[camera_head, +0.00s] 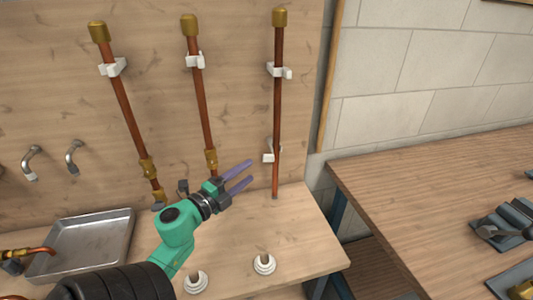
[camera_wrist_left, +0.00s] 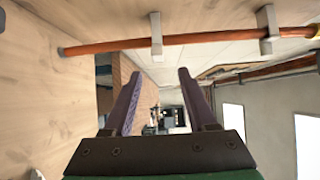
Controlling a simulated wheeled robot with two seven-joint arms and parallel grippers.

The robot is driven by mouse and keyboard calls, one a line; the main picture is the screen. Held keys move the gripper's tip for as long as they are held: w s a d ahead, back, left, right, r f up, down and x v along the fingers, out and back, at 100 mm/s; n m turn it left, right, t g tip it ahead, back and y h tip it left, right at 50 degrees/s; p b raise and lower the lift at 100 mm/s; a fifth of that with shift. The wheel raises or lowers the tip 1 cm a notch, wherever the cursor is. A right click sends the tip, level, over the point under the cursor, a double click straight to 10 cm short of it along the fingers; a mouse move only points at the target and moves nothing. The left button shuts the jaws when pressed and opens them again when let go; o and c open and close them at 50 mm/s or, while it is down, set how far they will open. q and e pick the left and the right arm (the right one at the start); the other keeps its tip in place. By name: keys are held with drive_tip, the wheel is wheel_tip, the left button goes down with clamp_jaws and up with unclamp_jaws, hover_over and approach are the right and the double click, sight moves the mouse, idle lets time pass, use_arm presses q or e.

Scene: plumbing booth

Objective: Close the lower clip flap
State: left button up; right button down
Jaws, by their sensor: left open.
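The rightmost copper pipe (camera_head: 278,110) stands upright against the wooden panel, with a brass cap on top. The white lower clip (camera_head: 268,157) is at its lower part; a thin white piece, seemingly its flap, juts up beside the pipe. The small size hides how far open it is. My left gripper (camera_head: 245,174) is open and empty, left of the pipe and a little below this clip, not visibly touching either. In the left wrist view the fingers (camera_wrist_left: 160,73) are apart, and the pipe (camera_wrist_left: 210,38) crosses above them with the lower clip (camera_wrist_left: 156,33) on it. My right gripper is not in view.
The upper clip (camera_head: 279,71) sits higher on the same pipe. Two more clipped copper pipes (camera_head: 203,105) stand to the left. A metal tray (camera_head: 88,250) and white round fittings (camera_head: 264,265) are on the bench. A second wooden table (camera_head: 420,190) holds tools at right.

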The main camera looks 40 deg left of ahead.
sight(264, 159)
use_arm(q)
drive_tip(key=w, duration=0.3)
drive_tip(key=w+p, duration=0.1)
drive_tip(key=w, duration=0.5)
drive_tip(key=shift+a+f, duration=0.15)
drive_tip(key=shift+a, duration=0.2)
drive_tip(key=shift+w, duration=0.35)
drive_tip(key=shift+w+d, duration=0.1)
drive_tip(key=shift+d, duration=0.05)
drive_tip(key=c, duration=0.9)
clamp_jaws()
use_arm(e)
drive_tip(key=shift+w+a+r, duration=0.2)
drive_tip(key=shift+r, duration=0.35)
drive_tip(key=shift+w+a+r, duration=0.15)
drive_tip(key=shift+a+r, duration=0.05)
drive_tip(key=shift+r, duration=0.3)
